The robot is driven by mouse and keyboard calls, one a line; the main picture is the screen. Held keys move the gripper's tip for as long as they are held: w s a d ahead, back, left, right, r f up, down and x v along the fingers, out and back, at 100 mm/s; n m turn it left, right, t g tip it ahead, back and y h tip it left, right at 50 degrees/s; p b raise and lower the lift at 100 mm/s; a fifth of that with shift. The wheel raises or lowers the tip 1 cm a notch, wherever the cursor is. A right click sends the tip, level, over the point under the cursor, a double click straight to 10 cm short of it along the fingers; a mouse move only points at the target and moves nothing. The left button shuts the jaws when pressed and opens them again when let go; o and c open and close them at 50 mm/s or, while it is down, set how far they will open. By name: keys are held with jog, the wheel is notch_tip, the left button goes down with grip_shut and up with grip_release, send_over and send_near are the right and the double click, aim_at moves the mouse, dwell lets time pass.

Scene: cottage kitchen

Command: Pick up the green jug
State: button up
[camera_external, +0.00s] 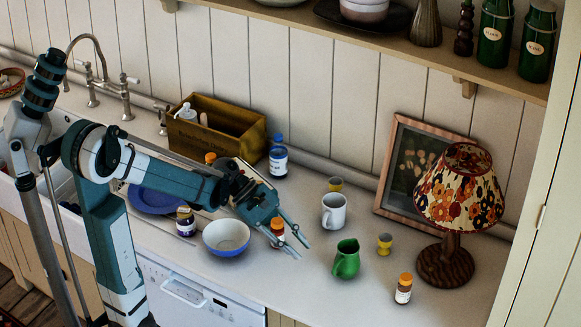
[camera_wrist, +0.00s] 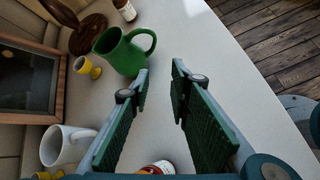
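The green jug (camera_external: 346,259) stands upright on the white counter (camera_external: 318,287), right of my gripper (camera_external: 303,243) in the external view. In the wrist view the green jug (camera_wrist: 124,55) is beyond the fingertips, a little left of the gap, with its handle toward the right. My gripper (camera_wrist: 161,72) is open, and nothing is between its fingers. The jug and fingers look apart, though the left fingertip slightly overlaps the jug's lower edge in the wrist view.
A white mug (camera_external: 334,211), a yellow egg cup (camera_external: 385,244) and an orange-capped bottle (camera_external: 404,288) stand around the jug. A floral lamp (camera_external: 459,186) is to the right. Another bottle (camera_external: 277,226) is close to my gripper. A blue-and-white bowl (camera_external: 226,238) is left.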

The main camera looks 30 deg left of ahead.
aim_at(344, 264)
jog(key=shift+w+d+f+n+g+h, duration=0.1)
jog(key=shift+w+d+n+g+h, duration=0.2)
jog(key=shift+d+n+g+h, duration=0.4)
jog(key=shift+w+d+n+g+h, duration=0.35)
jog(key=shift+d+h, duration=0.35)
jog(key=shift+d, duration=0.3)
jog(key=shift+b+x, duration=0.45)
jog(key=shift+x, duration=0.85)
jog(key=shift+s, duration=0.1)
jog(key=shift+r+b+x, duration=0.2)
jog(key=shift+b+x, duration=0.75)
jog(key=shift+x, duration=1.65)
jog(key=shift+d, duration=0.1)
jog(key=shift+c, duration=0.5)
